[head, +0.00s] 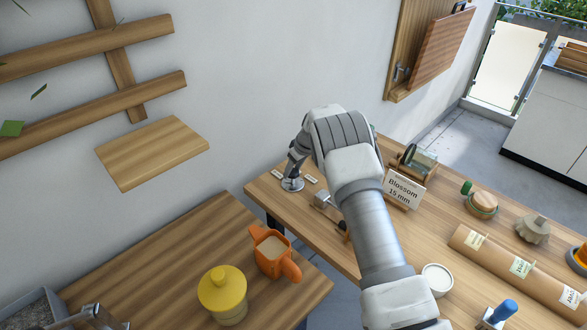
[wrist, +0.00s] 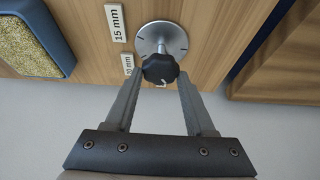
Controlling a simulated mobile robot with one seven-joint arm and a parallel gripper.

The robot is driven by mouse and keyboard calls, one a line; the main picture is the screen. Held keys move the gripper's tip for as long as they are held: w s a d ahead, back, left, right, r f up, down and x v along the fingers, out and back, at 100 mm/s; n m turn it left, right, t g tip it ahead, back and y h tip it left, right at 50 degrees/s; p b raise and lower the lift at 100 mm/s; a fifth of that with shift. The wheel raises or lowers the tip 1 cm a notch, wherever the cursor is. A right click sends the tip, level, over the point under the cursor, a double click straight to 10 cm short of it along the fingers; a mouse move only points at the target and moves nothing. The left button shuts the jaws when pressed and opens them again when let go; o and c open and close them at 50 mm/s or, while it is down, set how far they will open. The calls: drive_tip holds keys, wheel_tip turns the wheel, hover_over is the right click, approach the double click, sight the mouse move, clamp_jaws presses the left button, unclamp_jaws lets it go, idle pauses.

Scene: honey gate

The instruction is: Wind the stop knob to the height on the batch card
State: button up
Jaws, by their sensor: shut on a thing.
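The batch card (head: 402,190) reads "Blossom 15 mm" and stands on the right-hand table. The black lobed stop knob (wrist: 160,68) sits before a round silver dial plate (wrist: 162,36) with dark marks around its rim; the plate also shows in the head view (head: 292,184). A "15 mm" tag (wrist: 115,23) is beside the plate in the wrist view, and a second tag (wrist: 128,65), partly hidden, ends in "0 mm". My gripper (wrist: 160,74) is shut on the knob, one finger on each side. In the head view my gripper (head: 296,158) hides the knob.
A blue-rimmed tray of grainy material (wrist: 28,32) is near the tags in the wrist view. Close to my arm in the head view are a small metal-and-wood tool (head: 323,200), a glass-and-wood holder (head: 415,162) and a white bowl (head: 437,279). An orange pot (head: 270,252) stands on the nearer table.

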clamp_jaws()
